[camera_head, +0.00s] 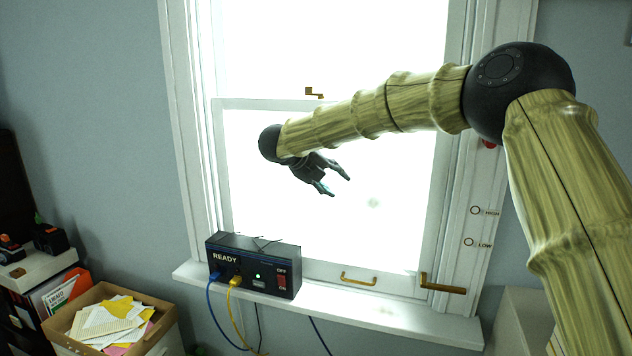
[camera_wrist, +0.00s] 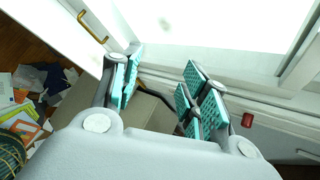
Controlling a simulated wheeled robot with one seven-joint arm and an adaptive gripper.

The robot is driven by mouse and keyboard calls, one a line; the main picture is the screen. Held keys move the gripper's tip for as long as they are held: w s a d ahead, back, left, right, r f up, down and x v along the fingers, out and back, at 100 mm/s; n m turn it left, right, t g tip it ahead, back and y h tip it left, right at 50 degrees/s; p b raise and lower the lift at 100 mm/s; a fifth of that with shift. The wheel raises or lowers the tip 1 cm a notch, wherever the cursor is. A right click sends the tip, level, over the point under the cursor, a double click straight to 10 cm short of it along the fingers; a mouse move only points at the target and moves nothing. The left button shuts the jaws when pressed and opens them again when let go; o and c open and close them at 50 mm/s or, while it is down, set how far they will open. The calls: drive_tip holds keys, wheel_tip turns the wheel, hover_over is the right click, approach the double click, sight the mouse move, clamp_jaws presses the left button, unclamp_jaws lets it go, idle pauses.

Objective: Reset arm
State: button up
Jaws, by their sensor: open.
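My gripper (camera_head: 335,182) hangs open and empty in front of the bright window, at the end of my outstretched arm. In the wrist view my gripper (camera_wrist: 160,98) shows its teal-padded fingers spread apart, with nothing between them. The arm reaches across from the right of the head view, its elbow raised at the upper right. The gripper is above and to the right of a black box (camera_head: 252,265) marked READY, apart from it.
The black box stands on the white windowsill (camera_head: 395,322), with a green light, a red switch (camera_head: 282,282) and blue and yellow cables. A paper-filled cardboard box (camera_head: 165,318) is at lower left. Brass handles (camera_head: 358,279) sit on the window frame. Papers (camera_wrist: 22,95) litter the floor.

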wheel_tip(320, 180, down, 12)
drive_tip(key=w+d+n+t, duration=0.1)
drive_tip(key=w+d+n, duration=0.1)
drive_tip(key=n, duration=0.2)
drive_tip(key=s+d+f+n+y+b, duration=0.15)
drive_tip(key=s+f+n, duration=0.4)
drive_tip(key=f, duration=0.75)
drive_tip(key=s+d+f+n+t+y+b, duration=0.1)
drive_tip(key=s+d+f+n+b, duration=0.3)
drive_tip(key=f, duration=0.9)
drive_tip(key=s+d+f+n+y+p, duration=0.1)
drive_tip(key=s+f+n+y, duration=0.1)
drive_tip(key=s+f+n, duration=0.8)
drive_tip(key=s+d+f+n+g+y+b, duration=0.1)
drive_tip(key=s+d+f+n+g, duration=0.15)
drive_tip(key=s+f, duration=0.7)
drive_tip(key=s+d+f+n+g+y+b, duration=0.1)
drive_tip(key=s+d+f+b, duration=0.15)
drive_tip(key=s+f, duration=0.75)
drive_tip(key=s+d+f+n+g+y, duration=0.1)
drive_tip(key=s+d+n+g, duration=0.1)
drive_tip(key=s, duration=1.1)
drive_tip(key=s+d+f+n+g+b, duration=0.1)
drive_tip(key=s+d+n+g, duration=0.1)
drive_tip(key=s, duration=1.1)
drive_tip(key=shift+d+f+n+g+y, duration=0.3)
drive_tip(key=shift+d+n+g+y, duration=0.1)
drive_tip(key=shift+g, duration=0.45)
